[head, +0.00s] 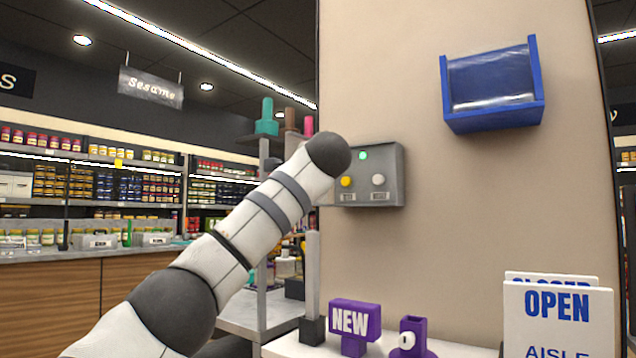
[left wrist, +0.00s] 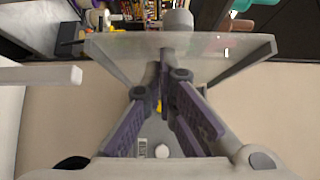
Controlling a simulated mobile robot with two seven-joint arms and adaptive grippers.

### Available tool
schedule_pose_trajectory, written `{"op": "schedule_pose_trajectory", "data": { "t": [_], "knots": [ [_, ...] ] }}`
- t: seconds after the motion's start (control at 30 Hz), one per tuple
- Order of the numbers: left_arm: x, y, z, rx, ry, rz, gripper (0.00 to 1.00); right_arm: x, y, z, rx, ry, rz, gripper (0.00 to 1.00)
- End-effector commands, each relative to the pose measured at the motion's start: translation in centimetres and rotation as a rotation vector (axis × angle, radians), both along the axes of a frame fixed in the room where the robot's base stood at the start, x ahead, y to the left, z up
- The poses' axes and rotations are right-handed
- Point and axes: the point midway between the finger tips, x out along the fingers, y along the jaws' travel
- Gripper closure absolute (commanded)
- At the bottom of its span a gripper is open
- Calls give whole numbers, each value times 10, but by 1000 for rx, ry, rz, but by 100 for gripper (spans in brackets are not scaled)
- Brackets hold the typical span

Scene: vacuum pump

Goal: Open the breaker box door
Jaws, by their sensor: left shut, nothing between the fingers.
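The grey breaker box (head: 393,188) is on the beige wall in the head view. Its front shows a green light, a yellow button and a pale button, with no cover over them. My left arm reaches up to the box's left side and hides that edge and my left gripper. In the left wrist view my left gripper (left wrist: 168,118) is shut and empty in front of the box. A translucent panel with grey edges, apparently the door (left wrist: 215,52), stands out beyond the fingers; contact is unclear. My right gripper is not in view.
A blue wall holder (head: 495,85) hangs to the right of the box. Below are a purple NEW sign (head: 354,320), a purple object (head: 411,338) and an OPEN sign (head: 557,310). A shelf rack with bottles (head: 266,118) stands left of the wall.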

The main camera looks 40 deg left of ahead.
Motion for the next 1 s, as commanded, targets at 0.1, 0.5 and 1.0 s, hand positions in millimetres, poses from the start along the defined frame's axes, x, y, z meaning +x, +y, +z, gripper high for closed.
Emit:
{"op": "schedule_pose_trajectory", "data": {
  "t": [0.1,0.5,1.0],
  "knots": [
    [-1,8,-2,2,2,0,100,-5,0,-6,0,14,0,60],
    [-7,29,1,2,-1,1,100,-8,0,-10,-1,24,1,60],
    [-7,32,2,2,-1,1,100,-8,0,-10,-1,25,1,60]
  ]
}}
